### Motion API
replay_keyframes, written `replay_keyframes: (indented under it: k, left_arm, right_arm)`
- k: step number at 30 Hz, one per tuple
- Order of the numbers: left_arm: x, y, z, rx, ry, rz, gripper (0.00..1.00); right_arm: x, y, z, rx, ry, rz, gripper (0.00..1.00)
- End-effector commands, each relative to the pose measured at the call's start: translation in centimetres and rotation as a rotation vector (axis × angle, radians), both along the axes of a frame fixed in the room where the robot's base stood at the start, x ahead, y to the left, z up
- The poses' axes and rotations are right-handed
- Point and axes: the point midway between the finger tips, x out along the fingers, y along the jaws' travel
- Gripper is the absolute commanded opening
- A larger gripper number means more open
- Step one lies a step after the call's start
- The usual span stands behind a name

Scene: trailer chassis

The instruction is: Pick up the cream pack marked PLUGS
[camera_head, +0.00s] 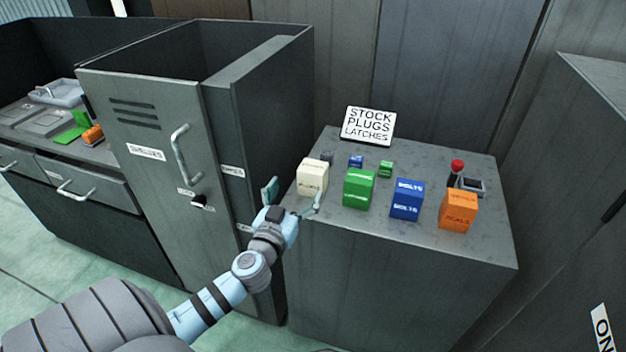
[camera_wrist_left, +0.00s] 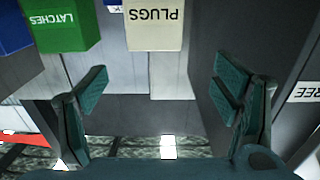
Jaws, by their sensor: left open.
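The cream pack (camera_head: 312,177) stands upright at the left front of the grey cabinet top. In the left wrist view the cream pack (camera_wrist_left: 154,28) shows upside down with PLUGS readable, at the top middle. My left gripper (camera_head: 294,199) is open and empty, just in front of and slightly left of the pack. In the left wrist view its two fingers (camera_wrist_left: 161,85) are spread wide, with the pack beyond them and between their lines. The pack is not between the fingertips. My right gripper is not in view.
A green pack (camera_head: 359,189) marked LATCHES, a blue pack (camera_head: 407,200) and an orange pack (camera_head: 458,211) stand right of the cream one. Small blocks, a red-topped item (camera_head: 456,167) and a sign (camera_head: 368,125) are behind. A tall locker (camera_head: 150,150) rises close on the left.

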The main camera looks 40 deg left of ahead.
Motion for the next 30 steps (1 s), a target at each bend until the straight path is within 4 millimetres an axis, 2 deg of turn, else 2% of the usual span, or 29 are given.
replay_keyframes:
  k: [3,8,14,17,22,30]
  left_arm:
    - [2.7,0.9,0.2,-0.002,-0.001,0.001,0.82]
    - [4.7,1.4,0.0,-0.002,0.002,0.001,0.82]
    - [8.4,2.2,-0.3,-0.003,0.001,0.001,0.82]
    - [9.1,2.4,-0.3,-0.001,0.003,0.000,0.82]
    - [9.1,2.4,-0.4,-0.001,0.004,-0.001,0.82]
    - [9.1,2.4,-0.3,-0.001,0.004,-0.001,0.38]
  right_arm:
    - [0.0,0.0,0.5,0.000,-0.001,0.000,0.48]
    - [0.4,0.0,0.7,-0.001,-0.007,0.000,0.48]
    - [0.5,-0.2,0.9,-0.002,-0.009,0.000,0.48]
    - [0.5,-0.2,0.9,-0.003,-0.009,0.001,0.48]
    - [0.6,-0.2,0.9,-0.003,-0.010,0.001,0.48]
    - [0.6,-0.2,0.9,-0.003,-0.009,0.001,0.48]
